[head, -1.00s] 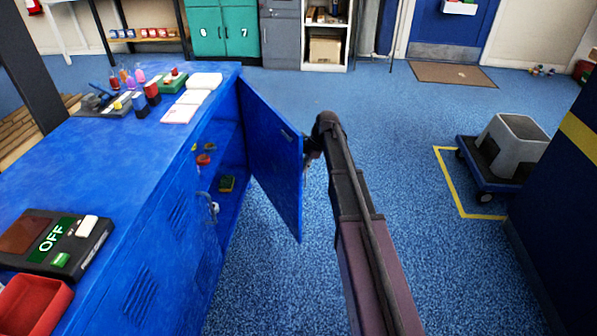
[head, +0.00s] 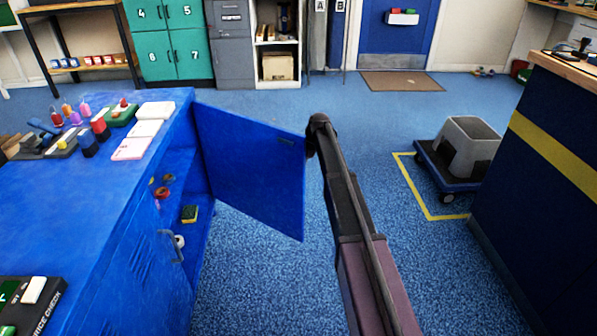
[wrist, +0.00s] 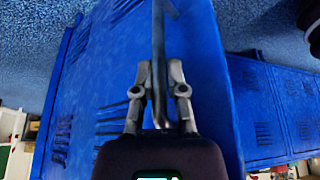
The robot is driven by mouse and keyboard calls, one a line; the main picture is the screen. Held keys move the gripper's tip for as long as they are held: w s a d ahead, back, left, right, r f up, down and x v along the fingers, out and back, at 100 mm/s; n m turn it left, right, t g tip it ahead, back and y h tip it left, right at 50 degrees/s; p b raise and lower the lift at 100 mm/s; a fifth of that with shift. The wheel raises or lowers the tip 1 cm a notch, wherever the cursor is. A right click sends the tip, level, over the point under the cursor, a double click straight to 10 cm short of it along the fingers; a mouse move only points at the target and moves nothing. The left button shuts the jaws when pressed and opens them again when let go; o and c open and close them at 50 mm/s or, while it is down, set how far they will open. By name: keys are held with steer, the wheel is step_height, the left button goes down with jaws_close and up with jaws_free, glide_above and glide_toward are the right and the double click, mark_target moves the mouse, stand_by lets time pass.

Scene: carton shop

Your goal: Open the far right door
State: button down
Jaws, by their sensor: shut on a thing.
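The far right door (head: 252,165) of the blue locker counter stands wide open, its inner face toward me in the head view. In the wrist view its vented outer face (wrist: 105,90) fills the middle. My gripper (wrist: 160,90) is shut on the door's grey bar handle (wrist: 158,35), which runs between the two fingers. In the head view my arm reaches to the door's free edge, and the door hides the fingers. The open compartment (head: 200,180) shows a green and yellow sponge (head: 189,213) and small reddish round things (head: 163,192).
A nearer door has a grey handle (head: 172,246). The blue countertop (head: 90,215) carries bottles, boxes and pads. On the right stand a dolly (head: 445,175) with a grey tub and a dark blue counter (head: 540,200). The blue floor (head: 350,110) beyond the door is clear.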

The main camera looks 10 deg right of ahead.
steer(key=shift+s+d, duration=0.2)
steer(key=shift+d, duration=0.25)
steer(key=shift+a, duration=0.1)
steer(key=c, duration=0.8)
jaws_free()
steer(key=shift+o, duration=0.6)
steer(key=shift+w+a, duration=0.1)
steer(key=shift+a, duration=0.1)
